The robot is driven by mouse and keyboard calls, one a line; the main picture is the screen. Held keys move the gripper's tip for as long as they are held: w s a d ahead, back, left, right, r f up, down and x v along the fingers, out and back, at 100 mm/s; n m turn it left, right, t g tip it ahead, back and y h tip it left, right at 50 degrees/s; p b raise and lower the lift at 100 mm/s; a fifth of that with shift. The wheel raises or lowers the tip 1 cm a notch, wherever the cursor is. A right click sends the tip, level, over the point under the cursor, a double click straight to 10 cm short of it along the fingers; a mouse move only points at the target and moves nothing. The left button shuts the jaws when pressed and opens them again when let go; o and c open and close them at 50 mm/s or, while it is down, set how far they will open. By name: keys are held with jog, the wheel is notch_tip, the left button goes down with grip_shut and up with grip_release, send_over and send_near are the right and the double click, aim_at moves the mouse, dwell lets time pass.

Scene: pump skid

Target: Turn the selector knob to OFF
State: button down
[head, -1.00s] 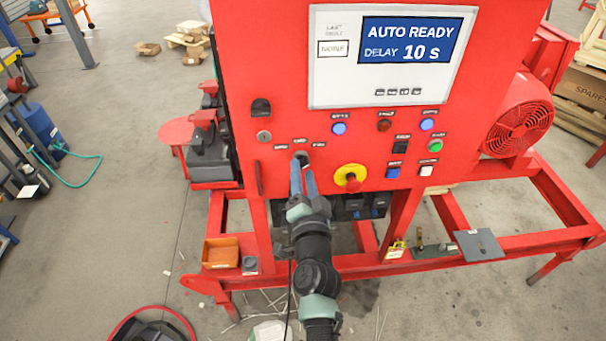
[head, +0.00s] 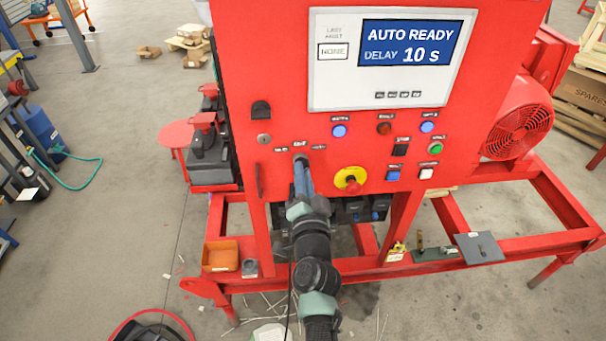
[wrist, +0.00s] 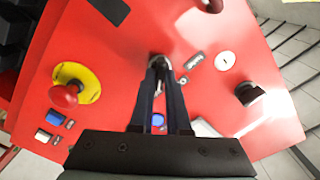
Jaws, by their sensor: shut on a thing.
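The selector knob (head: 300,157) is on the red panel, below the screen and left of the emergency stop. Small labels sit left, above and right of it, too small to read surely. My gripper (head: 302,172) reaches up to it from below, with its fingers against the panel front. In the wrist view my gripper (wrist: 161,68) is shut on the knob, which is mostly hidden between the fingertips. Its pointing direction cannot be told. The screen (head: 412,42) reads AUTO READY, DELAY 10 s.
A red emergency stop with a yellow collar (head: 350,180) is close right of my gripper; it also shows in the wrist view (wrist: 68,95). A key switch (head: 264,139) and a black knob (head: 261,109) are to the left. Several lamps and buttons are to the right.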

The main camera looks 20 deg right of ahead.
jog(key=shift+n, duration=0.3)
jog(key=shift+n+b, duration=3.2)
jog(key=shift+n, duration=1.3)
jog(key=c, duration=0.9)
grip_release()
